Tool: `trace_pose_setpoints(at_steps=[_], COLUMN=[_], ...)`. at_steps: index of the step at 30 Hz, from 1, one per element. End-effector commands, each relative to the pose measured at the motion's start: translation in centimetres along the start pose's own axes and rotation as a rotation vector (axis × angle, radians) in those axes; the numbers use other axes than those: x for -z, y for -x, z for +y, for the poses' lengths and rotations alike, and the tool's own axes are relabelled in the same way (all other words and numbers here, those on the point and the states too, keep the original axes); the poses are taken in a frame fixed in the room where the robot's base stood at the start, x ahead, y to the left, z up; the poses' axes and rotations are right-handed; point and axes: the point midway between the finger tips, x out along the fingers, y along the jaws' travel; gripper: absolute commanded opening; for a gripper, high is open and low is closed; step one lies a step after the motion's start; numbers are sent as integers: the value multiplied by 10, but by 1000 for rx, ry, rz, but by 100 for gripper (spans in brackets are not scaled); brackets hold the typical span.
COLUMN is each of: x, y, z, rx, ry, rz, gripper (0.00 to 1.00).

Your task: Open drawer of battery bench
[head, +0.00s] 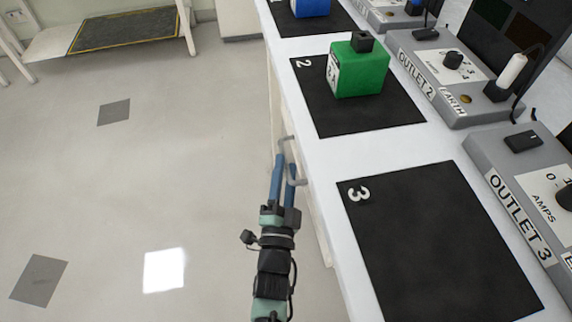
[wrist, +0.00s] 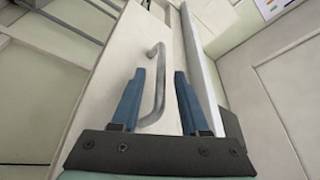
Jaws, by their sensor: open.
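The battery bench (head: 310,150) is a long white bench on the right of the head view. A grey bar handle (head: 297,181) stands out from its left side, partly covered by my fingers. In the wrist view the handle (wrist: 158,85) is a bent metal bar on a pale drawer front (wrist: 115,75). My gripper (head: 284,162) is open beside the bench, its blue fingers pointing at the front. In the wrist view my gripper (wrist: 160,75) has the handle showing between its fingers, nearer the left one. I cannot tell whether either finger touches it. No drawer gap is clear.
A green battery (head: 360,72) stands on the black mat marked 2 (head: 400,112). The mat marked 3 (head: 430,240) is empty. Grey outlet units (head: 440,85) line the bench's right side. The floor (head: 170,180) left of my arm is clear.

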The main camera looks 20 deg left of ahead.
Motion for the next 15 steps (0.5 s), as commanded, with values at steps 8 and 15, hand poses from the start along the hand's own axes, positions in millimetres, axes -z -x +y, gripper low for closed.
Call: trace_pose_setpoints(at_steps=[8, 15], x=[0, 0], y=[-14, -14], z=[0, 0], rx=[0, 0], ry=[0, 0], rz=[-1, -1], gripper=[45, 37])
